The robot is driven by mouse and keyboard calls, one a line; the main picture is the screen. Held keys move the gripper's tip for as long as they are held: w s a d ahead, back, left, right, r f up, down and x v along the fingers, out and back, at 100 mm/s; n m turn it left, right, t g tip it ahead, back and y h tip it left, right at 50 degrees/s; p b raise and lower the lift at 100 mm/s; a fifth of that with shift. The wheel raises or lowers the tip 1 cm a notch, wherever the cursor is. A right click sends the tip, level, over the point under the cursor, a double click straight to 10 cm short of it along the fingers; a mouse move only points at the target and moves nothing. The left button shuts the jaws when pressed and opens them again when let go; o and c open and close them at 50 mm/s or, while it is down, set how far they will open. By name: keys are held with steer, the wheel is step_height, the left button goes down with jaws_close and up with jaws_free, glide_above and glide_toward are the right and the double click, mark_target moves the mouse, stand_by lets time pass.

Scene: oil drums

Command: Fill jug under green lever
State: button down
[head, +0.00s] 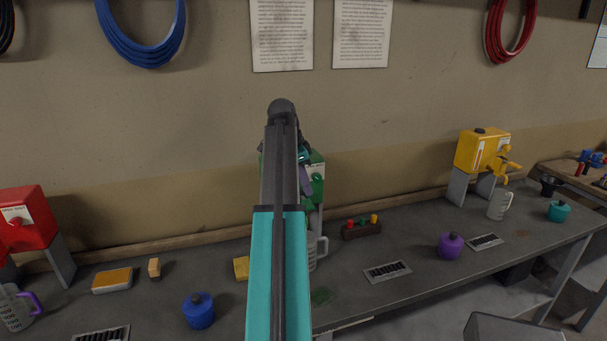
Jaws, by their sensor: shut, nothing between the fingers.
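A green drum (316,160) stands against the wall in the middle, largely hidden behind my arm. Its green lever (318,178) shows just right of the arm. A pale jug (320,249) stands on the bench below it; only its handle side shows, and the arm hides its contents. My gripper (306,180) is shut and empty in front of the green drum, close to the lever. The arm partly hides it, and I cannot tell whether it touches the lever.
A yellow drum (475,152) with a jug (499,205) stands right, a red drum (24,219) with a purple-handled jug (16,308) left. Blue (199,311) and purple (450,246) containers, a drain grate (387,272) and a plug rack (361,229) occupy the bench (420,225).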

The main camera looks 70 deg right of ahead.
mark_target(310, 204)
steer(key=shift+f+p, duration=0.55)
steer(key=shift+f, duration=1)
steer(key=shift+s+f, duration=0.1)
steer(key=shift+s, duration=0.05)
